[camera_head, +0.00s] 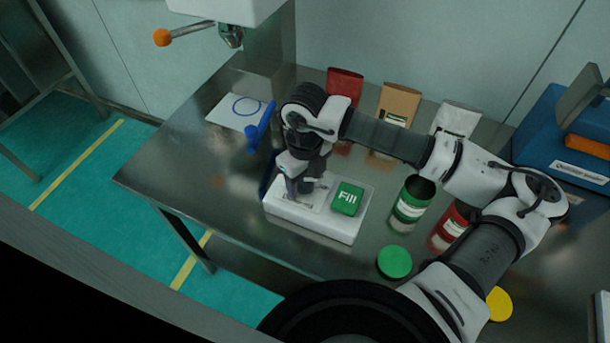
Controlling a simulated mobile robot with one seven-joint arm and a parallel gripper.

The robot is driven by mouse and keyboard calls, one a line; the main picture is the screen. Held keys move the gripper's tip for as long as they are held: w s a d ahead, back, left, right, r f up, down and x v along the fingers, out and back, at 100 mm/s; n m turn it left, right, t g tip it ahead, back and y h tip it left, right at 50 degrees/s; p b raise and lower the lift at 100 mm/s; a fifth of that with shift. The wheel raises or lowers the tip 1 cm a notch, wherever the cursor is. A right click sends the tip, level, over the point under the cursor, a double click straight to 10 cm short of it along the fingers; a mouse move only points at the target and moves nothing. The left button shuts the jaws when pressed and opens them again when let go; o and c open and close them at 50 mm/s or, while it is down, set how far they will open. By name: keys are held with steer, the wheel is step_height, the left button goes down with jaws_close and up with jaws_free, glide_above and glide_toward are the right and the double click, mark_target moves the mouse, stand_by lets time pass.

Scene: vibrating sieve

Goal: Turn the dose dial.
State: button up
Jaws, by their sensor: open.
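A white control box (341,228) lies on the steel table, with a green button marked "Fill" (347,198) on its right part. My gripper (299,195) is open and points down over the left part of the box, close to its top face. The dose dial cannot be made out; my gripper and wrist cover much of that left part. I cannot tell whether the fingers touch anything.
A green-labelled jar (411,201) and a red one (451,222) stand right of the box, with a green lid (394,262) in front. Red (344,86), brown (396,103) and white (457,119) bags stand behind my arm. A blue tool (262,127) lies left of my wrist.

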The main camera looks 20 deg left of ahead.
steer(key=shift+c, duration=0.5)
steer(key=c, duration=0.9)
